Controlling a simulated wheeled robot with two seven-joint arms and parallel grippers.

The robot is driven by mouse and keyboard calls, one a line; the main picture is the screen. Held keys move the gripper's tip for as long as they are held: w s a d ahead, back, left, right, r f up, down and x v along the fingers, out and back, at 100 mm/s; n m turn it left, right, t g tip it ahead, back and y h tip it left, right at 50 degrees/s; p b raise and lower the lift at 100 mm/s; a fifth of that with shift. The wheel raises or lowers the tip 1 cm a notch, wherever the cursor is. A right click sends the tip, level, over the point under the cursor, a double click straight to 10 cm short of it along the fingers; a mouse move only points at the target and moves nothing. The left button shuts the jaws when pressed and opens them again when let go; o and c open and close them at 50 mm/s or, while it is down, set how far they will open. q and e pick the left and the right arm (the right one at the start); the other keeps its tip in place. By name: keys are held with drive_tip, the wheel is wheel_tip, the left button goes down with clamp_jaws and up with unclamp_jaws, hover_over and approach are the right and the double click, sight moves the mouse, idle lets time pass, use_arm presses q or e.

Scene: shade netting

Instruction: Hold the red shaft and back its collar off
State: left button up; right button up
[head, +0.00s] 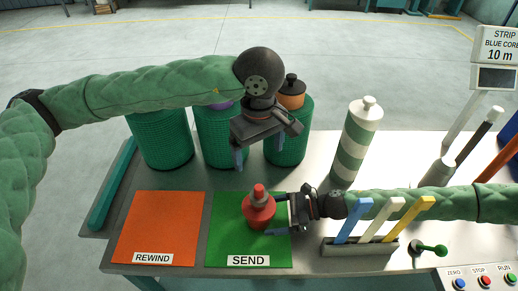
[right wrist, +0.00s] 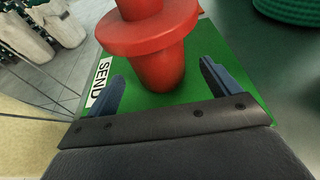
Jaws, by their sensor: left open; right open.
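The red shaft (head: 260,217) stands upright on the green SEND mat (head: 222,240). My left gripper (head: 264,156) is open and empty, pointing down above and behind the shaft.
An orange REWIND mat (head: 155,225) lies left of the green one. Several green spools (head: 160,138) and a striped bottle (head: 356,140) stand behind. A rack (head: 360,245) with coloured strips stands in front of my right arm. A button panel (head: 480,278) is at the front right.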

drive_tip(key=v, duration=0.8)
drive_tip(key=shift+d+r, duration=0.15)
drive_tip(key=shift+d, duration=0.05)
